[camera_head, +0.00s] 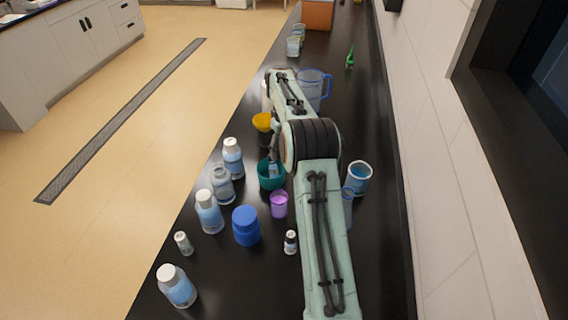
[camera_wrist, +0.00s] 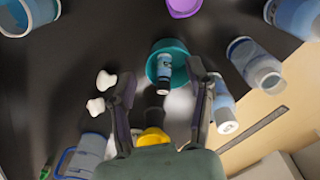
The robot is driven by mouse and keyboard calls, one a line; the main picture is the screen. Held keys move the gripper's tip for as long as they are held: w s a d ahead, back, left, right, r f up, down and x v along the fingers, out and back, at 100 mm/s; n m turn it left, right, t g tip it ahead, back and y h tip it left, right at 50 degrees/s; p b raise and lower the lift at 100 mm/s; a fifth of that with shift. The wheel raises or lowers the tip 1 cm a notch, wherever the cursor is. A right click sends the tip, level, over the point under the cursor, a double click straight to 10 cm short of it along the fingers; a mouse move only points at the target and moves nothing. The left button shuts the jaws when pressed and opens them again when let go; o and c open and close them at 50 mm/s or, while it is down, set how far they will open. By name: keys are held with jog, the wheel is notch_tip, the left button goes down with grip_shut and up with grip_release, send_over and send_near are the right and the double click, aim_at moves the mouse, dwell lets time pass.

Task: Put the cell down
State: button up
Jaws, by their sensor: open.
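A small blue-and-white cylinder with a dark end, which looks like the cell (camera_wrist: 164,68), is in the teal bowl (camera_wrist: 181,45) in the wrist view. It appears to stand or lean inside the bowl. In the head view the teal bowl (camera_head: 264,182) is left of my arm, with a pale blue-grey item showing in it. My gripper (camera_wrist: 160,74) is open, its two dark fingers apart on either side of the cylinder in the wrist view. I cannot tell how far the fingertips are above it. In the head view my arm largely hides the gripper.
A purple cup (camera_head: 279,205), a blue jar (camera_head: 246,226) and a small vial (camera_head: 290,242) stand in front of the bowl. Several bottles (camera_head: 209,212) line the left edge. A blue beaker (camera_head: 358,178) is right of my arm.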

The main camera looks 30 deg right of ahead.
jog(key=s+a+r, duration=1.1)
jog(key=a+r, duration=0.1)
jog(key=a, duration=0.3)
jog(key=s+a+f, duration=0.1)
jog(key=s+a, duration=0.2)
jog(key=s, duration=0.4)
jog(key=s+a+f, duration=0.1)
jog(key=s+a, duration=0.2)
jog(key=s, duration=0.5)
jog(key=s+a+f+n+y, duration=0.1)
jog(key=s+a+f, duration=0.1)
jog(key=s+a, duration=0.2)
jog(key=s, duration=0.3)
jog(key=shift+s, duration=0.15)
